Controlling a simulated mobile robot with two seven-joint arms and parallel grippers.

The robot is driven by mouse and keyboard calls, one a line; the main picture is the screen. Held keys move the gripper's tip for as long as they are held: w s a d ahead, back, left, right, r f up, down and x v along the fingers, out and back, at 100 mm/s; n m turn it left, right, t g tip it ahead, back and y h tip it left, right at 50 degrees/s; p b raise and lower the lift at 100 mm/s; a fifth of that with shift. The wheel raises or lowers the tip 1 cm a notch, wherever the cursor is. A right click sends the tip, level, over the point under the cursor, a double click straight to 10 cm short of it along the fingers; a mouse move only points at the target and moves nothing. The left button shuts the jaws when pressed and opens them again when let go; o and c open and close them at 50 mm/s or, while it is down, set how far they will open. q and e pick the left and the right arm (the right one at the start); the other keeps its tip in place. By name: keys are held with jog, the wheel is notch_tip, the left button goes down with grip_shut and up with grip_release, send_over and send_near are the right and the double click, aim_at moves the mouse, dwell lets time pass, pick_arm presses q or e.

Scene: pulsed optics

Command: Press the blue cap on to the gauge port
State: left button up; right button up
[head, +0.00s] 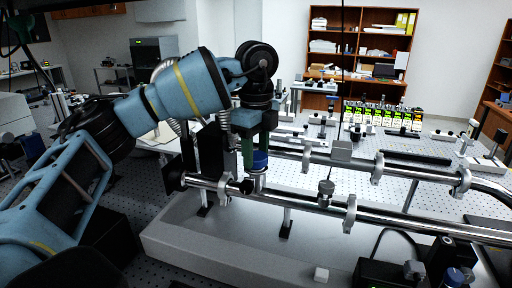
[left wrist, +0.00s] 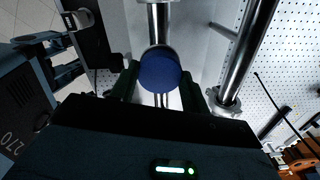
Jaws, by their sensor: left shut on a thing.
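The blue cap (head: 260,160) is between the green fingers of my left gripper (head: 256,152), which points down and is shut on it. In the left wrist view the round blue cap (left wrist: 160,72) sits between the fingertips of the left gripper (left wrist: 160,88). The cap is over the front steel pipe (head: 291,199), near its left end. A short metal stub (head: 256,183) shows just below the cap; I cannot tell whether it is the gauge port or whether the cap touches it. My right gripper is not in view.
A second steel pipe (head: 400,172) runs behind the front one. A knobbed fitting (head: 326,190) and clamps stand on the pipes. A grey trough (head: 190,250) lies below. A small white block (head: 321,274) and a blue-topped item (head: 455,276) are in front.

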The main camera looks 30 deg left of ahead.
pick_arm(q)
jog(key=shift+f, duration=0.35)
dwell(0.3)
jog(key=o, duration=1.1)
jog(key=shift+o, duration=0.2)
jog(key=shift+r, duration=3.9)
jog(key=shift+r, duration=2)
